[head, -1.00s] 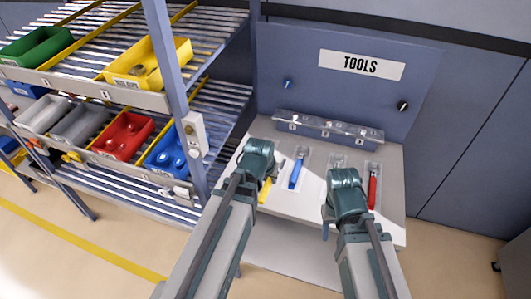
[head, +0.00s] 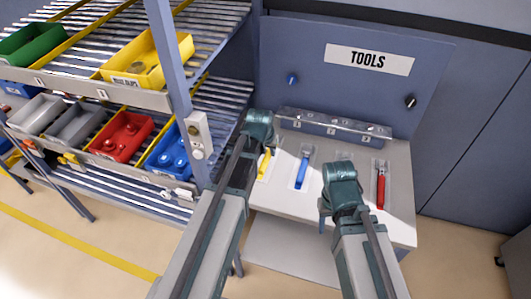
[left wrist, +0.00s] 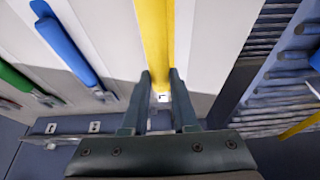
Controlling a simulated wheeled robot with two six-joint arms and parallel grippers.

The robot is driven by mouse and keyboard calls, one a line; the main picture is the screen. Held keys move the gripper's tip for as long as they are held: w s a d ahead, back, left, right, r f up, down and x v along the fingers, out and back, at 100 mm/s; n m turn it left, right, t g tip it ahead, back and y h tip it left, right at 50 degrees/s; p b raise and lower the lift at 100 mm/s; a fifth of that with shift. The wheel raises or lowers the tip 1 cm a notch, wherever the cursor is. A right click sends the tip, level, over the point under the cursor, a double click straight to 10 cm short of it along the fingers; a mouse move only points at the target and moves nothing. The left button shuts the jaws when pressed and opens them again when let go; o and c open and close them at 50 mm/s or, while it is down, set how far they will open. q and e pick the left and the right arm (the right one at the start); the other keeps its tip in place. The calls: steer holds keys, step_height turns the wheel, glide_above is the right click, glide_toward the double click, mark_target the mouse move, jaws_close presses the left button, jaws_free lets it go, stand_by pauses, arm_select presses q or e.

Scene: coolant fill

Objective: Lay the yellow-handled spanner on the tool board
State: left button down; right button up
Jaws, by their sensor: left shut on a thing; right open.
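The yellow-handled spanner (head: 264,163) is between the fingers of my left gripper (left wrist: 160,74), which is shut on it. Its yellow handle (left wrist: 155,35) runs away from the fingers in the left wrist view, over the pale tool board (head: 276,196). In the head view it is at the board's left end, partly hidden by my left wrist. I cannot tell whether it touches the board. My right gripper (head: 325,213) is open and empty in front of the board; its fingers are mostly hidden.
A blue-handled spanner (head: 302,172) and a red-handled one (head: 381,188) lie on the board. A green-handled one (left wrist: 20,80) shows in the left wrist view. A clear-fronted rack (head: 330,127) lines the back. A shelf post (head: 180,90) stands close left.

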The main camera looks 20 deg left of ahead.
mark_target(267, 154)
arm_select(q)
steer(key=shift+w+a, duration=0.15)
steer(key=shift+w, duration=0.3)
steer(key=shift+w+a+f, duration=0.15)
steer(key=shift+w+a, duration=0.15)
steer(key=shift+w, duration=0.3)
steer(key=shift+w+a+f+b, duration=0.15)
steer(key=shift+a+f+b, duration=0.1)
steer(key=shift+f+b, duration=0.65)
steer(key=shift+d+f+b, duration=0.2)
steer(key=shift+f+b, duration=0.75)
steer(key=shift+b, duration=0.15)
steer(key=shift+a, duration=0.1)
steer(key=shift+r, duration=0.1)
steer(key=c, duration=0.7)
jaws_free()
